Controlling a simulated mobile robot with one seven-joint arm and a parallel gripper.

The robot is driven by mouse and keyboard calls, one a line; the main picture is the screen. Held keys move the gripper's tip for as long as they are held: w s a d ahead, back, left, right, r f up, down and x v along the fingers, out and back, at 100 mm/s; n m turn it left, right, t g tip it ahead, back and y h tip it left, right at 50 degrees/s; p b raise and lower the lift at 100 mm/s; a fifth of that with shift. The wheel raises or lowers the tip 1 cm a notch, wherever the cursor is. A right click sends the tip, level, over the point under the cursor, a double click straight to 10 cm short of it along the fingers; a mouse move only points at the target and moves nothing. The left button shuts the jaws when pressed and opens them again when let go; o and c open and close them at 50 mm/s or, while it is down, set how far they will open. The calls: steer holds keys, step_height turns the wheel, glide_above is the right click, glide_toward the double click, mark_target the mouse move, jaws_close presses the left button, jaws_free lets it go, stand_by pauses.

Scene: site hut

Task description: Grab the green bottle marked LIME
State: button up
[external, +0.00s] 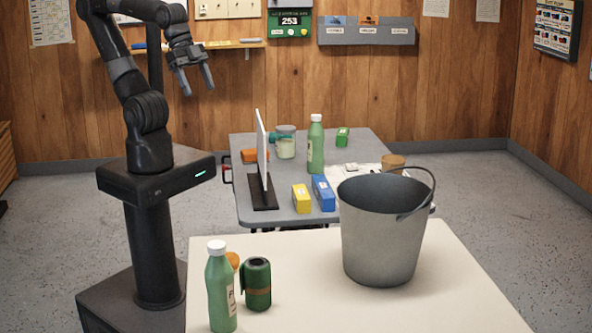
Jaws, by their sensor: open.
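One green bottle (219,290) with a white cap stands upright on the near cream table. A label shows partly at its right edge, but I cannot read it. Another green bottle (316,146) with a white cap stands upright on the grey table farther back. Its label is too small to read, so I cannot tell which bottle is marked LIME. My gripper (197,82) is open and empty, pointing down, high up at the upper left. It is well above and apart from both bottles.
A green canister (257,285) and an orange object (232,260) stand close beside the near bottle. A grey bucket (383,240) stands right on the cream table. A thin upright panel (262,150), yellow box (302,199) and blue box (323,193) crowd the grey table.

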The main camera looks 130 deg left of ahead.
steer(key=shift+o, duration=0.9)
